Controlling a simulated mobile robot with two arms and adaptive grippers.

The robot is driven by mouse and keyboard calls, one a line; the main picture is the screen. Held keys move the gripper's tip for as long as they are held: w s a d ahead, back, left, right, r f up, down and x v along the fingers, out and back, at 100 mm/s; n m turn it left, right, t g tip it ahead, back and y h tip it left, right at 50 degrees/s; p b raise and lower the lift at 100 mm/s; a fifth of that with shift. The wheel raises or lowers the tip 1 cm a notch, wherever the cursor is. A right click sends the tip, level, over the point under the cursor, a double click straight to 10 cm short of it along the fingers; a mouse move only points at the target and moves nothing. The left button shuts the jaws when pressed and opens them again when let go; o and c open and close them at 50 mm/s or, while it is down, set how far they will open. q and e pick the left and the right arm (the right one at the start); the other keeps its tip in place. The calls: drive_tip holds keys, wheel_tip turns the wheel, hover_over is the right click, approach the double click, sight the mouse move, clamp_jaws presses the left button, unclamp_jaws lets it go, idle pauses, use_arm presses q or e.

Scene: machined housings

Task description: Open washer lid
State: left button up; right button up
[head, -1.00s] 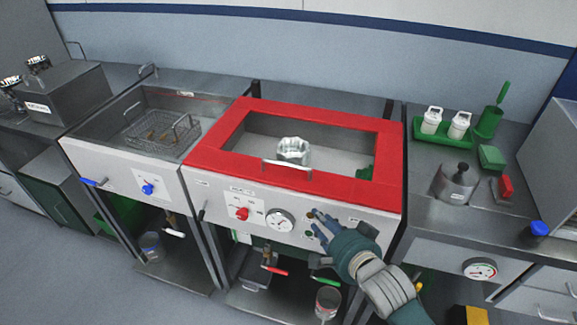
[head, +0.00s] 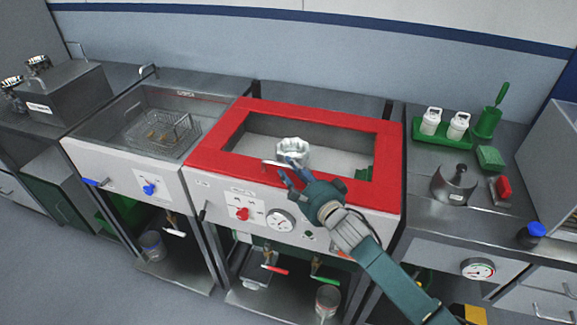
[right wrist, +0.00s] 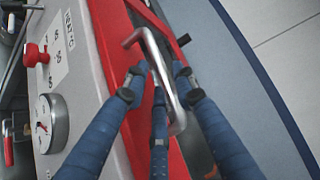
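The washer lid (head: 225,165) is a red frame around a window, lying flat and closed on the middle unit. Its red edge also shows in the right wrist view (right wrist: 113,50). A silver bar handle (head: 273,163) stands at the lid's front edge, partly covered by my fingers in the head view. My right gripper (head: 285,172) is at this handle with its blue fingers apart. In the right wrist view, the handle (right wrist: 161,70) lies between the spread fingers; firm contact cannot be told. My left gripper is not in view.
A silver machined housing (head: 292,150) shows through the lid window. The washer front carries a red knob (head: 242,213) and a gauge (head: 281,221). An open basin with a wire basket (head: 170,133) is on the left. A green tray (head: 440,138) with white bottles is on the right.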

drive_tip(key=shift+x, duration=0.85)
drive_tip(key=shift+c, duration=0.2)
clamp_jaws()
drive_tip(key=shift+r, duration=0.15)
